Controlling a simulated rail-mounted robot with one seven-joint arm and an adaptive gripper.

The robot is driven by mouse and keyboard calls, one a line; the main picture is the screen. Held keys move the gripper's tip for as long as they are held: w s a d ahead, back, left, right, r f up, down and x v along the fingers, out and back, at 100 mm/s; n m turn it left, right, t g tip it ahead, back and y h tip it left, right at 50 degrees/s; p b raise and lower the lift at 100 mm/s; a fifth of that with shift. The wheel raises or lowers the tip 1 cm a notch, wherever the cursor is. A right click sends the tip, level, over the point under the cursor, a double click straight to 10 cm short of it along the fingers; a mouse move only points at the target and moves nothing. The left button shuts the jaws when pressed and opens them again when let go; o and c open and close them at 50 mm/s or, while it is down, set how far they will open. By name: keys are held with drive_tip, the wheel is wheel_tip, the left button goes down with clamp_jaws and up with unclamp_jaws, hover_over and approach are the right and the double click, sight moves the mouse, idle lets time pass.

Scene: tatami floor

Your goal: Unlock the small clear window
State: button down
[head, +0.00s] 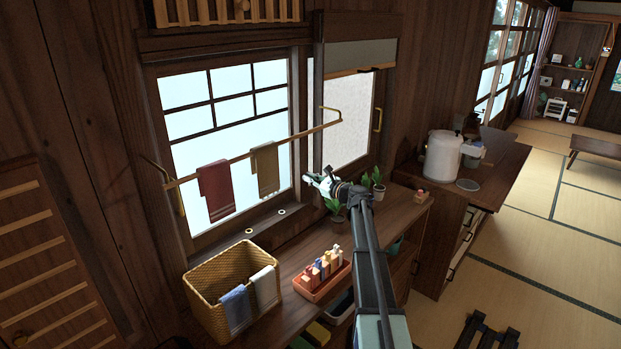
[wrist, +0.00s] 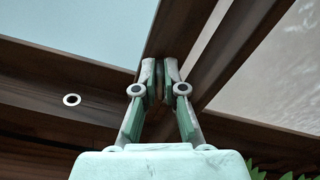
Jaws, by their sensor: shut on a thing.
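In the head view, a wide window (head: 232,122) with light-blue panes and dark bars is at the left. A narrower window (head: 345,120) with a pale, textured pane is right of it, with a brass handle (head: 378,119) on its right side. I cannot tell for sure which is the small clear window. My gripper (head: 317,182) is at the bottom of the post between them. In the wrist view, its fingertips (wrist: 160,73) are shut on a small dark piece at the post (wrist: 180,35). The fingers mostly hide this piece; its lock position cannot be told.
Potted plants (head: 373,184) stand close right of my gripper. A wicker basket (head: 205,300) and an orange tray (head: 313,293) are on the shelf below. A blind (head: 358,54) covers the narrower window's top.

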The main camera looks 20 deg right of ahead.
drive_tip(key=c, duration=1.5)
unclamp_jaws()
drive_tip(key=shift+c, duration=0.2)
drive_tip(key=v, duration=1.2)
